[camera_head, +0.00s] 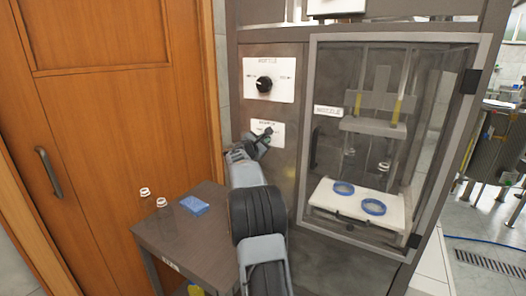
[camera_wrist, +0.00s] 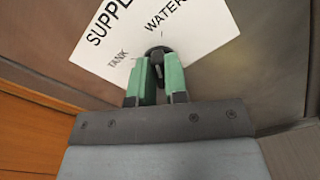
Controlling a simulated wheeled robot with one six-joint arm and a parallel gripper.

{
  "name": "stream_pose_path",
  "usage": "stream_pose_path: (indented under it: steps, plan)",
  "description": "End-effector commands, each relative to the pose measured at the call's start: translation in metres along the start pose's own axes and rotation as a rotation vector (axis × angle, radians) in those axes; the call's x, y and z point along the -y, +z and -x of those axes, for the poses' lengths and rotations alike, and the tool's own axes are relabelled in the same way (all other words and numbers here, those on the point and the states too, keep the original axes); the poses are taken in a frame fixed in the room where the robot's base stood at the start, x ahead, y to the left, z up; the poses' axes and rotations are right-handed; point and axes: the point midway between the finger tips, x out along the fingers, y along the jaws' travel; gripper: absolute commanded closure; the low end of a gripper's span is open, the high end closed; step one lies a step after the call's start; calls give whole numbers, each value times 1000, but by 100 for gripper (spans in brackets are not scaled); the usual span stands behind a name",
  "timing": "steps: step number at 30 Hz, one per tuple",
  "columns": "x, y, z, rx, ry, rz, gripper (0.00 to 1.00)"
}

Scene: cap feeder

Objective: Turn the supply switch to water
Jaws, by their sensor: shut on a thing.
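The supply switch is a small black knob (camera_wrist: 158,54) on a white plate (camera_wrist: 195,25), which reads SUPPLY, TANK and WATER in the wrist view. The plate looks tilted there, with TANK left of the knob and WATER above it to the right. My gripper (camera_wrist: 158,74) has green fingers, one on each side of the knob, and is shut on it. The fingers hide part of the knob, and I cannot tell which label it points to. In the head view my gripper (camera_head: 264,139) reaches the plate (camera_head: 279,134) on the grey panel.
Above is a second plate with a black nozzle knob (camera_head: 264,84). A low table (camera_head: 180,235) at lower left holds a blue item (camera_head: 195,205) and small white caps (camera_head: 161,202). A wooden door (camera_head: 110,130) stands left.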

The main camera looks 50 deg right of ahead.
Motion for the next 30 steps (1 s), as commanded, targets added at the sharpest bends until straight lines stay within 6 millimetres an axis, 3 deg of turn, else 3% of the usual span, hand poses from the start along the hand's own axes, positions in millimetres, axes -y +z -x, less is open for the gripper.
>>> stream_pose_path:
  steps: [12,30]
  plan:
    - [2,-1,0,1,0,-192,100]
    - [1,1,0,1,-1,-229,100]
